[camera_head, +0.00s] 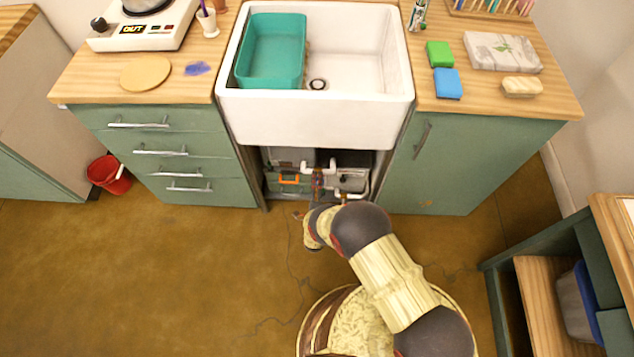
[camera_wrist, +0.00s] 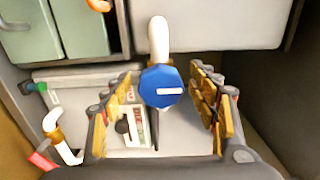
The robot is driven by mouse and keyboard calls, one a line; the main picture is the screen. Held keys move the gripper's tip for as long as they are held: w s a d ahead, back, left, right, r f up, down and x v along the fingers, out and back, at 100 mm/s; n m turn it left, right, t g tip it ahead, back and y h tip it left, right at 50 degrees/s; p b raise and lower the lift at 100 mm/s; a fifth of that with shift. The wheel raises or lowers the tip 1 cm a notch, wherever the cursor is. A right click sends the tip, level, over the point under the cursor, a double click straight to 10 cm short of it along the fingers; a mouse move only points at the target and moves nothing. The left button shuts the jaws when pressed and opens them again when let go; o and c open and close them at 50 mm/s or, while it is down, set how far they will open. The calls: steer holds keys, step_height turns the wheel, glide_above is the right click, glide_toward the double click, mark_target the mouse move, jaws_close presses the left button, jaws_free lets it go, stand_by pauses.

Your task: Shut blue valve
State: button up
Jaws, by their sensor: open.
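The blue valve (camera_wrist: 161,86) is a faceted blue knob with a short white bar lying about level across its face. It sits at the lower end of a white pipe (camera_wrist: 158,38) in the wrist view. My gripper (camera_wrist: 163,77) is open, with one yellow-brown finger on each side of the valve and a visible gap on both sides. Whether the fingertips reach past the knob in depth I cannot tell. In the head view my arm reaches into the space under the sink (camera_head: 310,130), and the blue valve cannot be made out there.
A white bent pipe (camera_wrist: 52,128) with a brass fitting runs at the left, near a red part (camera_wrist: 42,160). Green containers (camera_wrist: 70,28) stand at the upper left. Cabinet drawers (camera_head: 165,152) and a cabinet door (camera_head: 440,150) flank the opening.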

steer(key=s, duration=1.2)
steer(key=shift+a, duration=0.2)
